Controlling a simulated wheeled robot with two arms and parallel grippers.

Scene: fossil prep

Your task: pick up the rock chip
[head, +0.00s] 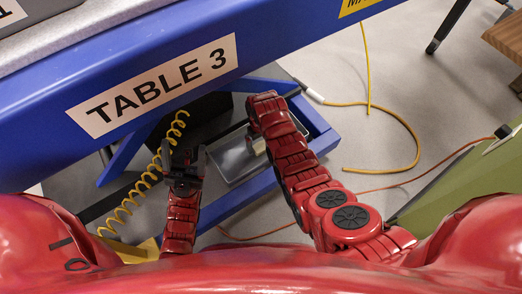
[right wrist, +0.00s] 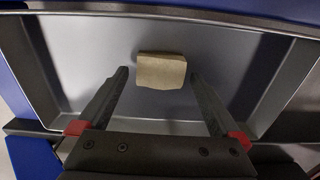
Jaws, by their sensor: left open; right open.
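The rock chip (right wrist: 161,70) is a small tan block lying in a grey metal tray (right wrist: 90,55), near the tray's far wall. In the head view a pale piece of it (head: 259,146) shows in the tray (head: 232,165), partly hidden by my right arm. My right gripper (right wrist: 159,77) is open above the tray, with its fingers either side of the chip and apart from it. In the head view its fingers are hidden behind the arm. My left gripper (head: 183,157) is open and empty, left of the tray.
The blue edge of the table marked TABLE 3 (head: 60,85) hangs over the area. The tray rests within a low blue frame (head: 255,187). A yellow coiled hose (head: 151,178) hangs by my left gripper. Yellow and orange cables (head: 415,150) lie on the floor at right.

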